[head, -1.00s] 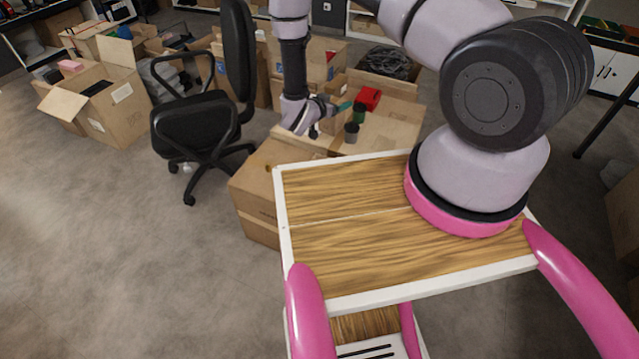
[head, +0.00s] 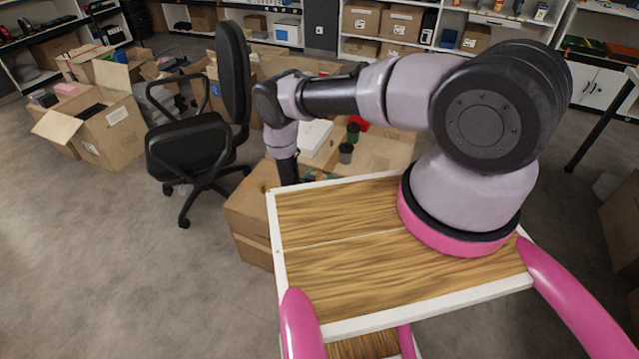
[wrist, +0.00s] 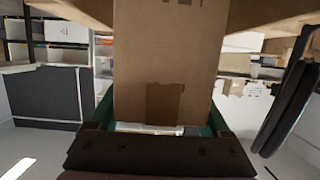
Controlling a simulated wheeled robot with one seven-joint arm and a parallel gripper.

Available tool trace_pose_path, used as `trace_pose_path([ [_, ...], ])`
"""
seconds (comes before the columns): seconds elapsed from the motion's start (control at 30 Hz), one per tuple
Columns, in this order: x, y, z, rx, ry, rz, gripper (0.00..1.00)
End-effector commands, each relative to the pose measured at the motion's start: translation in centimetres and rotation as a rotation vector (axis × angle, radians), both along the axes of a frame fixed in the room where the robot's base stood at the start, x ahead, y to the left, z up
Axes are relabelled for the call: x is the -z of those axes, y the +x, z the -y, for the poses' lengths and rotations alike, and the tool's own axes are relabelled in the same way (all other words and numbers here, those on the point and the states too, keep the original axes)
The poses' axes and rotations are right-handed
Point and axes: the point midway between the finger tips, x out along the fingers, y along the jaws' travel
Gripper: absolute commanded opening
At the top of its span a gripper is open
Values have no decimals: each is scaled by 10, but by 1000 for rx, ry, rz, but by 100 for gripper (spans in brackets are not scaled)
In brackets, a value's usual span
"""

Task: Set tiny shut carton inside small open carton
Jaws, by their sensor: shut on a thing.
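In the wrist view a brown shut carton (wrist: 165,60) with a darker tape patch sits between the green-sided fingers of my gripper (wrist: 160,112). My gripper is shut on it; it looks like the tiny shut carton. In the head view my arm reaches left and then down behind the tray, so the gripper and held carton are mostly hidden there. An open brown carton (head: 108,145) with spread flaps stands on the floor at the left. I cannot tell whether it is the small open carton.
A black office chair (head: 190,140) stands left of my arm. A brown carton (head: 247,222) stands against my wooden tray's left side. Dark cups (head: 346,153) and a red item (head: 358,122) are behind the tray. Shelves line the back wall. Floor at front left is clear.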

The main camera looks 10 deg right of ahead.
Motion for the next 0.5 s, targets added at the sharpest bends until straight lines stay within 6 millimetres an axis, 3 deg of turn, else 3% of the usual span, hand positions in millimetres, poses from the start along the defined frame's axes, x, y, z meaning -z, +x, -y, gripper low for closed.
trace_pose_path([
  [0.2,28,-1,1,2,0,0,11],
  [0.5,29,0,0,1,1,0,11],
])
